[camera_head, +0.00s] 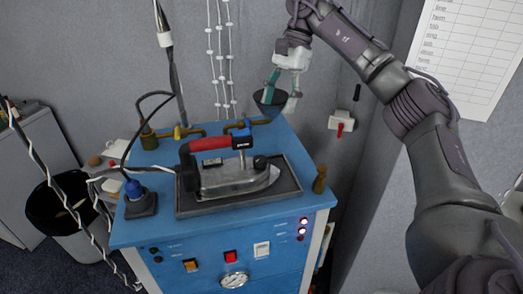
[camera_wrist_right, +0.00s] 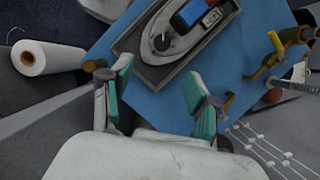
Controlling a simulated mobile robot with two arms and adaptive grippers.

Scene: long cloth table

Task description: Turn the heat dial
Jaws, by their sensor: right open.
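A steam iron (camera_head: 232,178) with a red handle rests on a dark tray (camera_head: 285,190) on the blue machine top. A dark round knob (camera_head: 260,162) sits near the iron's front end; I cannot tell for certain whether it is the heat dial. The knob also shows in the right wrist view (camera_wrist_right: 162,42), beyond my fingers. My right gripper (camera_head: 282,92) is above the back right of the machine, apart from the iron. Its teal-padded fingers are spread and empty in the right wrist view (camera_wrist_right: 158,82). My left gripper is not in view.
Brass fittings (camera_head: 180,132) line the machine's back edge, and a brass post (camera_head: 320,180) stands at its right corner. A blue-capped part (camera_head: 135,192) is at the left. Cables hang at the left, near a bin (camera_head: 70,212).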

